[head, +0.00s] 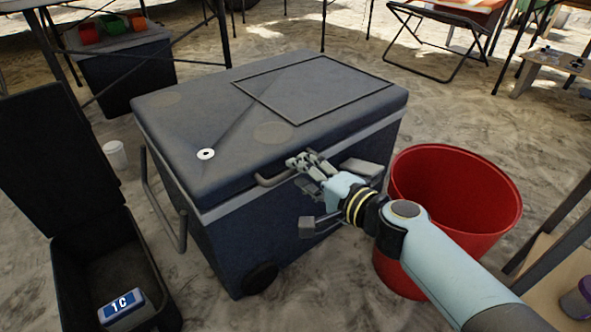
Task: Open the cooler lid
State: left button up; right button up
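The cooler (240,240) stands on the sand in the middle of the head view, dark blue with a grey rim. Its lid (200,120) is closed, with a square panel outline and a small white ring on top. A handle (272,180) sticks out at the lid's front edge. My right gripper (300,163) is at the front edge of the lid, just right of this handle. Whether its fingers touch the handle or the lid, and whether they are open or shut, I cannot tell. My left gripper is not in view.
A red bucket (455,195) stands close to the cooler's right, behind my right arm. An open black case (90,245) holding a box marked 1C (121,308) is at the left. A white cup (115,154) stands behind it. Another cooler (120,75) and a folding stool (440,40) are farther back.

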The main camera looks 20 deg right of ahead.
jog(key=shift+x, duration=1.3)
grip_shut()
jog(key=shift+f, duration=0.2)
